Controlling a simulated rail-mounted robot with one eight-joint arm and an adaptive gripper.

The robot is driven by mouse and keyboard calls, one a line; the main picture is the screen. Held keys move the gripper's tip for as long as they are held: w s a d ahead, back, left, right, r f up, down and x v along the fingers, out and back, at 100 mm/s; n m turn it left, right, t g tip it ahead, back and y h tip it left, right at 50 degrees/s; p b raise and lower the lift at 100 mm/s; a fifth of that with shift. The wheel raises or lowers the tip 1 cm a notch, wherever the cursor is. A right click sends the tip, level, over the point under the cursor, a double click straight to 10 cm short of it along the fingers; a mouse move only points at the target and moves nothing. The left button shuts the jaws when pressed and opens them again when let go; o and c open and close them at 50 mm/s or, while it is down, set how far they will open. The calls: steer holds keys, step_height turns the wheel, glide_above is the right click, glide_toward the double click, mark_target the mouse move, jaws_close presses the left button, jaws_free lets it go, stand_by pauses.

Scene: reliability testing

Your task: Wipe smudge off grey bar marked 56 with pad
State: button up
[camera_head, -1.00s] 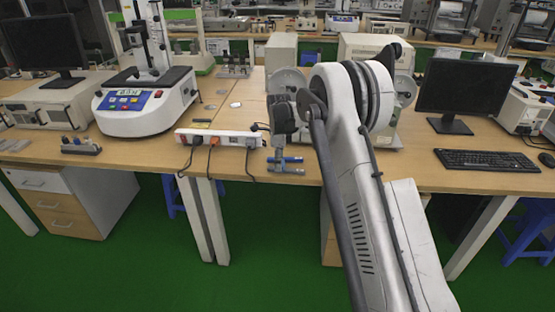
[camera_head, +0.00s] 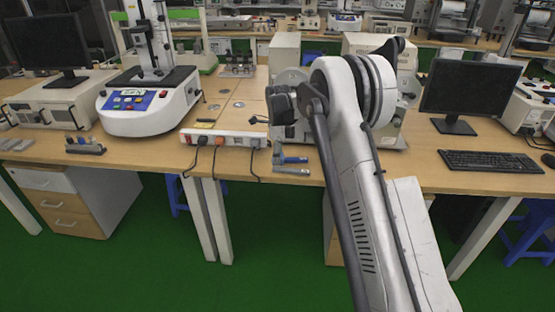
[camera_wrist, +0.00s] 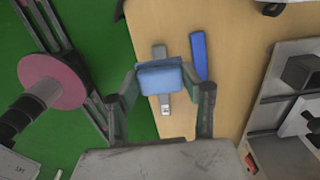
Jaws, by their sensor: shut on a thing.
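My gripper (camera_wrist: 160,84) is shut on a light blue pad (camera_wrist: 160,75), which lies across between the fingertips in the wrist view. A grey bar (camera_wrist: 165,107) passes beneath the pad, with an end showing on each side. Its marking is too small to read, and the pad hides its middle. I cannot tell whether pad and bar touch. A blue bar (camera_wrist: 198,54) lies just right of the grey one.
A white power strip (camera_head: 222,138) with cables stands left of the bars. A white machine (camera_head: 390,125) stands behind and to the right. A tester (camera_head: 140,112) is further left. In the wrist view the table edge drops to green floor (camera_wrist: 60,120) on the left.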

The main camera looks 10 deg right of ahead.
steer(key=shift+r+p, duration=0.65)
steer(key=shift+r, duration=1.65)
steer(key=shift+s, duration=0.15)
